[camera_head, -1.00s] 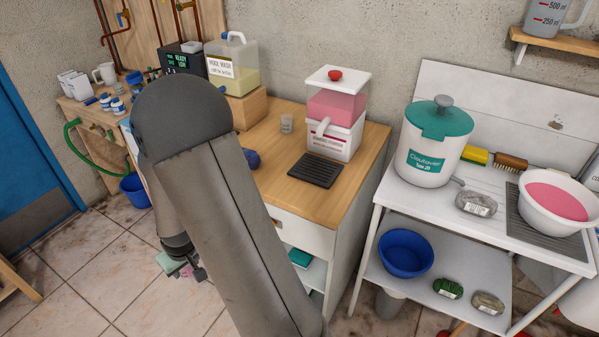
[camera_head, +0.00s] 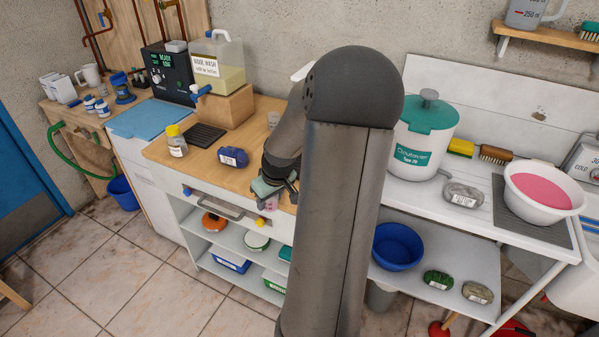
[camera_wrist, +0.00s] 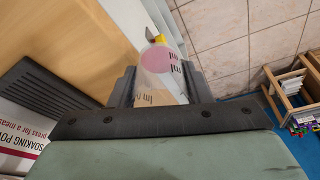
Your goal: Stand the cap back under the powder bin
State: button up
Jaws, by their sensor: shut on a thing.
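My gripper (camera_head: 274,202) is shut on a translucent cap with pink in it. In the wrist view my gripper (camera_wrist: 160,88) has a finger on either side of the cap (camera_wrist: 158,78), which carries dark markings and shows a pink disc inside. In the head view only a little pink of the cap (camera_head: 271,203) shows below my gripper, at the counter's front edge. The powder bin (camera_wrist: 22,138) shows in the wrist view as a white front with a "SOAKING PO…" label; my arm hides it in the head view. A dark ribbed tray (camera_wrist: 45,100) lies before it.
A small clear cup (camera_head: 273,118) stands at the back of the counter. A blue labelled item (camera_head: 233,157) and a yellow-capped bottle (camera_head: 177,142) stand left of my gripper. The hand-wash jug (camera_head: 218,66) sits on a wooden block. A white-and-teal tub (camera_head: 424,140) stands to the right.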

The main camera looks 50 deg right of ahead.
jog(key=shift+d, duration=0.15)
jog(key=w+d+p, duration=0.1)
jog(key=d, duration=0.4)
jog(key=w+d+p, duration=0.1)
jog(key=d+p, duration=0.1)
jog(key=d, duration=0.4)
jog(key=w+d+p, duration=0.1)
jog(key=d, duration=0.5)
jog(key=shift+w+r, duration=0.1)
jog(key=shift+w, duration=0.2)
jog(key=shift+d+p, duration=0.2)
jog(key=shift+p, duration=0.25)
jog(key=shift+f, duration=0.2)
jog(key=shift+f, duration=0.1)
jog(key=shift+f+b, duration=0.15)
jog(key=shift+b, duration=0.15)
jog(key=o, duration=1)
